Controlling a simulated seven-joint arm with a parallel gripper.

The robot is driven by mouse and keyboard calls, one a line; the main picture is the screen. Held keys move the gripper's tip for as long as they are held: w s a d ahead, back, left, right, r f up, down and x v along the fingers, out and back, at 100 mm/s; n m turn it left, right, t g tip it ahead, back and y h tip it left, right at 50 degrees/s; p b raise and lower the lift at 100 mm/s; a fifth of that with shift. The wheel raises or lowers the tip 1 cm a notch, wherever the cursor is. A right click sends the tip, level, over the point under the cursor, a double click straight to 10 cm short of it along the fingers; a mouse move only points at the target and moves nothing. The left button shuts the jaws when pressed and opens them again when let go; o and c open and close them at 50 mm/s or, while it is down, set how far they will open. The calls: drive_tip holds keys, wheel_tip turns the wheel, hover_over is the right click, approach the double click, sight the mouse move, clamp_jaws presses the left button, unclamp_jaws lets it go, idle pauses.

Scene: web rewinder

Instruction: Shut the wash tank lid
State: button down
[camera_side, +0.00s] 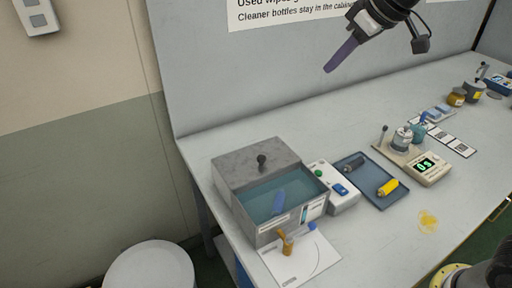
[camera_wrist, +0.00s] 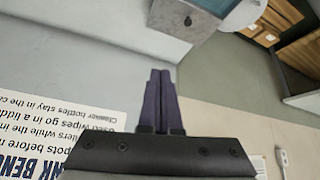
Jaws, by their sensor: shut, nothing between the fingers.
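The wash tank (camera_side: 268,235) is a grey box near the bench's left end, with bluish water in its front part and a blue item (camera_side: 278,203) in the water. Its grey lid (camera_side: 240,168), with a black knob (camera_side: 262,161), covers the back part, leaving the front open. In the wrist view, the lid (camera_wrist: 168,14) and knob (camera_wrist: 187,21) show at the top edge. My gripper (camera_side: 328,70) is high above the bench, up and to the right of the tank, well apart from it. Its purple fingers (camera_wrist: 160,73) are shut together and empty.
Right of the tank are a white control box (camera_side: 338,192) with a green button, a blue tray (camera_side: 378,185) with a yellow item, and a scale (camera_side: 428,169). A white sheet (camera_side: 300,258) with small bottles lies in front.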

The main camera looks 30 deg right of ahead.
drive_tip(key=w+a+f+n+g, duration=0.1)
drive_tip(key=w+a+f, duration=0.5)
drive_tip(key=w, duration=0.4)
drive_tip(key=n+g, duration=0.1)
drive_tip(key=g, duration=0.1)
hover_over(250, 159)
drive_tip(key=s, duration=0.1)
wheel_tip(250, 159, down, 10)
drive_tip(key=x, duration=0.9)
drive_tip(key=shift+f, duration=0.45)
drive_tip(key=s, duration=0.1)
drive_tip(key=s+d, duration=0.1)
drive_tip(key=shift+s+d+f, duration=0.1)
drive_tip(key=shift+s+d, duration=0.1)
drive_tip(key=shift+s, duration=0.05)
drive_tip(key=shift+s+d+f, duration=0.1)
drive_tip(key=shift+s+d, duration=0.2)
drive_tip(key=shift+s, duration=0.2)
drive_tip(key=s, duration=1.3)
